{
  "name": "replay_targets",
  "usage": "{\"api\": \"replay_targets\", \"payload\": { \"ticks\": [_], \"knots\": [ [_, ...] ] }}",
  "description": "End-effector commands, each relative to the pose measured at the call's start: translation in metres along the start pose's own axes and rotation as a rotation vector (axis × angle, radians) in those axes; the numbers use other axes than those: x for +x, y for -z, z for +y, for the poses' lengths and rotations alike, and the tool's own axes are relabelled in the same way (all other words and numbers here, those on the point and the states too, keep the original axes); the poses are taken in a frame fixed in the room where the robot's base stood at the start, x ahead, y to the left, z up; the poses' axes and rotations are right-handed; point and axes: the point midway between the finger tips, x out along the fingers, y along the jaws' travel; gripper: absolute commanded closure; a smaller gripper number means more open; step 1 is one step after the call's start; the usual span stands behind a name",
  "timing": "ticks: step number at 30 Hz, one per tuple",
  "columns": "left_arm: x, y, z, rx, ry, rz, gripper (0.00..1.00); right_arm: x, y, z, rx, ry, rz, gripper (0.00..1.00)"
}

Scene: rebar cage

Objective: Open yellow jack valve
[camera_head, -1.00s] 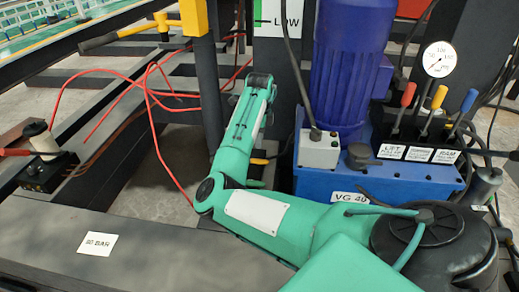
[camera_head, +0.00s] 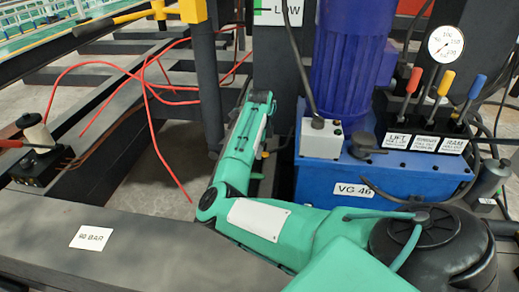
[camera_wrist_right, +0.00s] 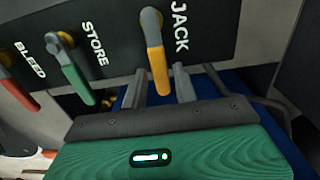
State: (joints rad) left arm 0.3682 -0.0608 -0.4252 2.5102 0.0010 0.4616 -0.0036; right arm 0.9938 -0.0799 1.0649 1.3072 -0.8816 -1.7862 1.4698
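The yellow jack valve handle (camera_wrist_right: 157,62) hangs down from a grey pivot beside the white word JACK on a dark panel, in the right wrist view. My right gripper (camera_wrist_right: 160,78) is open, with one grey finger on each side of the handle's lower end. The handle's tip reaches between the fingers, and I see gaps beside it. In the head view my green right forearm (camera_head: 240,145) reaches up the middle; its fingers and the jack valve cannot be made out there. My left gripper is not in view.
A green STORE handle (camera_wrist_right: 77,78) and a red BLEED handle (camera_wrist_right: 18,95) hang left of the jack handle. The blue pump unit (camera_head: 320,185) with a gauge (camera_head: 445,43) and three levers stands right of my forearm. Red hoses (camera_head: 150,90) lie at left.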

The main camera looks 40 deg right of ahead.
Motion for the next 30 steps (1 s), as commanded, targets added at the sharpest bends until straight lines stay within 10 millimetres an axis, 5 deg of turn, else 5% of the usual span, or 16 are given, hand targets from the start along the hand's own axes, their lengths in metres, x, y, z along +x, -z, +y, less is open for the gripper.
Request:
{"api": "replay_targets", "payload": {
  "ticks": [4,19,24,30],
  "knots": [
    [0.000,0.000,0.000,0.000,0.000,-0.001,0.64,0.000,0.000,0.000,0.000,0.000,0.000,1.00],
    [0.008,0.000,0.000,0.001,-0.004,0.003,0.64,-0.004,0.000,-0.002,-0.040,-0.002,0.000,1.00],
    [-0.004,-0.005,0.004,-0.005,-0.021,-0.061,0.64,-0.006,0.000,-0.005,-0.103,-0.003,0.001,1.00],
    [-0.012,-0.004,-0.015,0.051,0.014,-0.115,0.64,-0.008,0.000,-0.011,-0.207,-0.004,0.002,1.00]
  ]
}}
